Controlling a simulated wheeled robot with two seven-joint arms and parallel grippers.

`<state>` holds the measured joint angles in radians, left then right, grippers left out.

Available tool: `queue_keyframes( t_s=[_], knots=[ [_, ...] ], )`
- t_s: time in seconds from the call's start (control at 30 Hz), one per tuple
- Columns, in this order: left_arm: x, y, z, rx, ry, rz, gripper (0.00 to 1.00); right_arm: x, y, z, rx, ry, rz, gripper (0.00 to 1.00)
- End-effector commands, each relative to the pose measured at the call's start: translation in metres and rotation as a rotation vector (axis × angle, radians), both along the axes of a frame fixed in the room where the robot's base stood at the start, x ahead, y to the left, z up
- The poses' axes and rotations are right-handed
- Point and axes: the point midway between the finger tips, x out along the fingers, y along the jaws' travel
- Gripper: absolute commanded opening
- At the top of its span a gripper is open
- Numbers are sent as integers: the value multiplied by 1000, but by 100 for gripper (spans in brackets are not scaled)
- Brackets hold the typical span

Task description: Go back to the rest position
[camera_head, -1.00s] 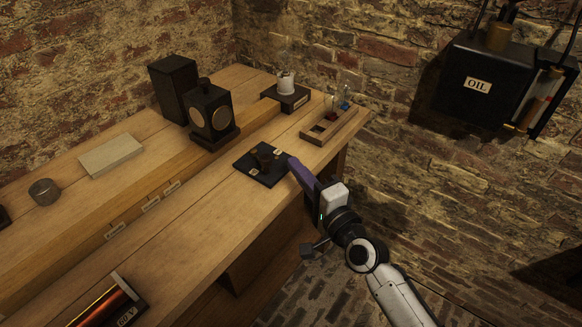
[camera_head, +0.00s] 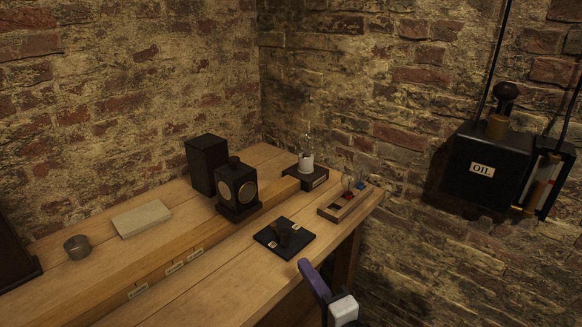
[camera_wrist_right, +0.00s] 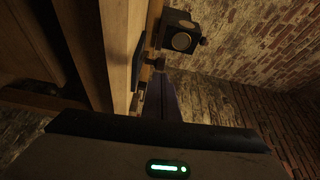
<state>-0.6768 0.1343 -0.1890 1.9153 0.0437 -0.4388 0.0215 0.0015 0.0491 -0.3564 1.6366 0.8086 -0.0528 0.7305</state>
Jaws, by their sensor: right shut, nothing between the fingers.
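My right gripper (camera_head: 309,272) shows at the bottom of the head view, at the front edge of the wooden bench (camera_head: 187,272). Its purple fingers are shut with nothing between them, apart from the black square base with a switch (camera_head: 285,238) on the bench. In the right wrist view its purple fingers (camera_wrist_right: 160,95) point along the bench edge. My left gripper is not in view.
On the bench are a black lantern-like instrument (camera_head: 238,188), a dark box (camera_head: 206,163), a pale slab (camera_head: 142,219), a round metal tin (camera_head: 77,247), a wooden rack (camera_head: 345,208) and a lamp stand (camera_head: 306,175). A black OIL tank (camera_head: 482,170) hangs on the brick wall.

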Motion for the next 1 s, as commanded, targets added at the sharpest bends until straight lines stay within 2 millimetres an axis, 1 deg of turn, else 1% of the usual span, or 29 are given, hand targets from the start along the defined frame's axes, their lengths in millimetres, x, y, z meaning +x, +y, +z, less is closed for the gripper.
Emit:
queue_keyframes(
  t_s=[0.03,0.07,0.17,0.2,0.27,0.3,0.37,0.4,0.5,0.6,0.7,0.77,1.0],
  knots=[
    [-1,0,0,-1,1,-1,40,-10,-3,-16,-56,14,3,0],
    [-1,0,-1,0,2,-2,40,-18,-5,-25,-102,21,6,0],
    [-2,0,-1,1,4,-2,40,-56,-16,-71,-333,51,34,0],
    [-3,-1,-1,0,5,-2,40,-75,-23,-92,-445,66,54,0],
    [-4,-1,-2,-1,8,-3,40,-107,-34,-123,-624,90,94,0],
    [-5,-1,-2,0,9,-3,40,-128,-43,-141,-740,106,127,0],
    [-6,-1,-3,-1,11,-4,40,-159,-56,-166,-903,129,181,0],
    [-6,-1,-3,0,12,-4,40,-180,-65,-180,-1005,142,220,0],
    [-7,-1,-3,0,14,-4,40,-223,-87,-206,-1215,170,314,0],
    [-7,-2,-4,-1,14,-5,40,-254,-103,-221,-1357,188,392,0],
    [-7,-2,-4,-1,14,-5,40,-270,-112,-228,-1432,196,434,0],
    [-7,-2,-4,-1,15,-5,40,-272,-114,-229,-1446,197,442,0],
    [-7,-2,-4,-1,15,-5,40,-272,-114,-229,-1446,197,442,0]
  ],
)
